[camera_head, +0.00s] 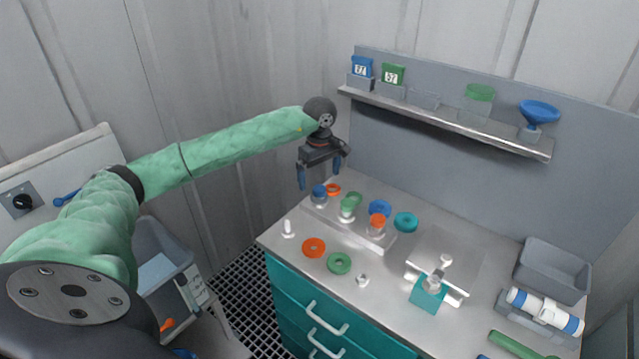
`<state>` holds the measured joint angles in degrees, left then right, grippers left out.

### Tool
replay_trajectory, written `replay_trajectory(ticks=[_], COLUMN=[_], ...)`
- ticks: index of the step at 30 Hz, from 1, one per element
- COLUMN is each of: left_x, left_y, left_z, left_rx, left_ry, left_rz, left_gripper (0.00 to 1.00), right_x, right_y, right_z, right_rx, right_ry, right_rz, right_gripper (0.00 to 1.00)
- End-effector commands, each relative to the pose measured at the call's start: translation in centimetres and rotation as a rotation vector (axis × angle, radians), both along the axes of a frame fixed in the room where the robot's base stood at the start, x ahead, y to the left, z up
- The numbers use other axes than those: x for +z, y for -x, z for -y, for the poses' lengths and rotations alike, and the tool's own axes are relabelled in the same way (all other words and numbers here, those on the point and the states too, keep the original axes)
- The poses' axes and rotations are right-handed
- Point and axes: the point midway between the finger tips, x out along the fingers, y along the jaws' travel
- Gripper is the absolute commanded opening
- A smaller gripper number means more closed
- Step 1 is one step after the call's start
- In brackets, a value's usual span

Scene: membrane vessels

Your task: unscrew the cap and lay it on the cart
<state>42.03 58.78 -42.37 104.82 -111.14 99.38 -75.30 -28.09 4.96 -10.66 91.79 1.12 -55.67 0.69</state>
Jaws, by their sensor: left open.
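My left gripper (320,174) is open and points down above the back left corner of the cart's steel top (385,285). Its blue fingers are just above a small vessel with a blue top (319,191), apart from it as far as I can tell. Beside it on a raised plate stand a vessel with a green top (349,204) and one with an orange top (378,221). A white cylinder with blue ends (545,312) lies in a grey holder at the right. Which cap the task means I cannot tell. My right gripper is out of view.
An orange ring (313,247) and a green ring (339,263) lie near the front edge. A teal block with a white fitting (428,293) stands right of centre. A grey bin (553,270) is at the right. A shelf (450,120) runs along the back wall.

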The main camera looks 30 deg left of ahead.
Motion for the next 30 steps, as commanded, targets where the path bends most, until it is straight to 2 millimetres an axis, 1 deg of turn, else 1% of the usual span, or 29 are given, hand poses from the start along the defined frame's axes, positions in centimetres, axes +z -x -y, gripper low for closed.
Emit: replay_trajectory(ticks=[17,30], left_x=[0.2,0.2], left_y=[0.0,0.0], left_z=[0.0,0.0], left_rx=[-0.558,-0.98], left_ry=[0.002,0.001], left_rz=[-0.002,-0.001], left_gripper=[1.0,1.0], right_x=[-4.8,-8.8], right_y=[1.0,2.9], right_z=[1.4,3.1], right_rx=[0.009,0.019], right_ry=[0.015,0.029], right_rz=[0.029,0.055], right_gripper=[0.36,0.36])
